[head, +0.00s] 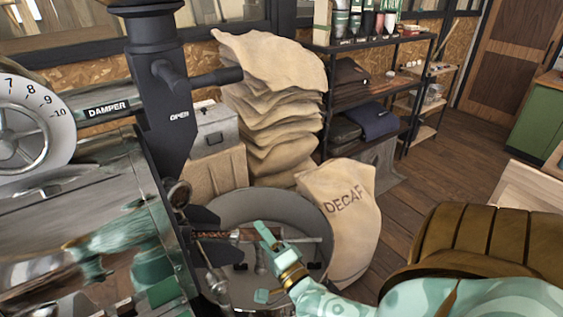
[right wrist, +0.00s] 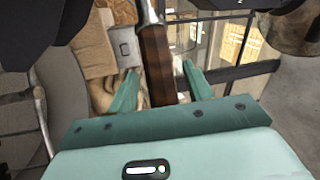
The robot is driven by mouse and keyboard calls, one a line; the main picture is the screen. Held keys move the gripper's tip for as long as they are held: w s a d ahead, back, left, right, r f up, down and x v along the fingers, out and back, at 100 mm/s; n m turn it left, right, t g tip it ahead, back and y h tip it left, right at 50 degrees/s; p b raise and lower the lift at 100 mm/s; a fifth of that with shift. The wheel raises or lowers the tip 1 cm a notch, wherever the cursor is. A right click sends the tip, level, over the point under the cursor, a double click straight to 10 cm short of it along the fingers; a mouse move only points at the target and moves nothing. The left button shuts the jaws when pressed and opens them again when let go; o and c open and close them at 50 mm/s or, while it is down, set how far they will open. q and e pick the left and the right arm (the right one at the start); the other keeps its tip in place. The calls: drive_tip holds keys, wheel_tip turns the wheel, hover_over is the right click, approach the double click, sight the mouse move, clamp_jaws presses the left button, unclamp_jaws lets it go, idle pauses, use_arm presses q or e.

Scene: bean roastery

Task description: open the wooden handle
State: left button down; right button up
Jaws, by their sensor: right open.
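The wooden handle (head: 228,235) is a brown bar on the front of the roaster, above the round cooling tray. In the right wrist view the handle (right wrist: 157,62) runs down from a metal shank, and its lower end lies between my two fingers. My right gripper (head: 264,238) is at the handle's right end in the head view. In the right wrist view the right gripper (right wrist: 161,90) is open, with a finger on each side of the handle and visible gaps between. Whether the palm touches the handle cannot be told. My left gripper is not in view.
The grey cooling tray (head: 240,201) lies below. The roaster's dark column (head: 160,95) and damper dial (head: 28,125) stand left. Stacked sacks (head: 275,110) and a DECAF sack (head: 345,222) stand behind. A shelf rack (head: 385,88) is farther back, with open floor (head: 440,160) to its right.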

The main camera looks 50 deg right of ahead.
drive_tip(key=b+v, duration=0.1)
drive_tip(key=v, duration=1.4)
drive_tip(key=shift+s+b, duration=0.2)
drive_tip(key=shift+b, duration=0.15)
